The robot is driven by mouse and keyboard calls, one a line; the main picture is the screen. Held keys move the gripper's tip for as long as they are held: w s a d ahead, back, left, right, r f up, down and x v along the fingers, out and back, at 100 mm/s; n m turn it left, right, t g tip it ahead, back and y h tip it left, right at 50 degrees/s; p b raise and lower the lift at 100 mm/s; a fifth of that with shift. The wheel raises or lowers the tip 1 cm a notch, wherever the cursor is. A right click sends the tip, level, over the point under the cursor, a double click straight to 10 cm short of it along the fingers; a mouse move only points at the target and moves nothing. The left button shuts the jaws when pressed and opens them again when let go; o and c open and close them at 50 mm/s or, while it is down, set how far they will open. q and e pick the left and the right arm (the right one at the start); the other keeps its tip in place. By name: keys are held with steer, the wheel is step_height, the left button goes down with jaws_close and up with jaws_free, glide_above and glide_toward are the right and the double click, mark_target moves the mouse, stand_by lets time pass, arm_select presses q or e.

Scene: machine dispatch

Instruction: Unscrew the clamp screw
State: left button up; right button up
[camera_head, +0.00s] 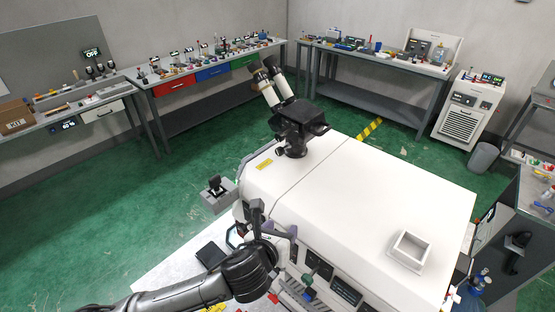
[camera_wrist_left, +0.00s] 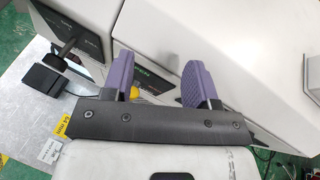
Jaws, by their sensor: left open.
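My left gripper (camera_wrist_left: 168,78) is open, its two purple-padded fingers apart in the left wrist view. In the head view it is at the near left side of a white machine (camera_head: 380,205). A small yellow rounded part (camera_wrist_left: 136,92) shows low between the fingers, partly hidden by the gripper's dark bracket; I cannot tell whether it touches a finger. A dark upright stem with a flat handle (camera_wrist_left: 66,46) and a black block (camera_wrist_left: 45,79) stand left of the fingers, apart from them. I cannot tell for sure which part is the clamp screw. My right gripper is not in view.
A binocular eyepiece head (camera_head: 292,112) rises from the machine. A white open square box (camera_head: 409,250) sits on its top. A grey box with a black lever (camera_head: 216,187) juts from its left side. Workbenches line the walls; the green floor between is open.

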mark_target(279, 153)
arm_select(q)
steer(key=w+r+m, duration=0.1)
steer(key=m, duration=0.1)
steer(key=w+a+r+m, duration=0.1)
steer(key=w+m, duration=0.1)
steer(key=w+a+r+m+t+b, duration=0.1)
steer(key=w+m, duration=0.1)
steer(key=shift+w+r, duration=0.25)
steer(key=shift+r, duration=0.15)
steer(key=w+a+r+m, duration=0.1)
steer(key=w+a+r+m+t, duration=0.1)
steer(key=w+r+m, duration=0.1)
steer(key=w+a+r+m+y+b, duration=0.1)
steer(key=m, duration=0.1)
steer(key=shift+w+r, duration=0.15)
steer(key=shift+w+d, duration=0.1)
steer(key=shift+w, duration=0.55)
steer(key=p+x, duration=0.1)
steer(key=x, duration=0.8)
steer(key=shift+w+d+r+p, duration=0.1)
steer(key=shift+w+r+p, duration=0.05)
steer(key=shift+w+p, duration=0.25)
steer(key=shift+w+d+f+t, duration=0.15)
steer(key=shift+w, duration=0.5)
steer(key=shift+w+d+f+t, duration=0.15)
steer(key=shift+w+d+f, duration=0.05)
steer(key=shift+w, duration=0.45)
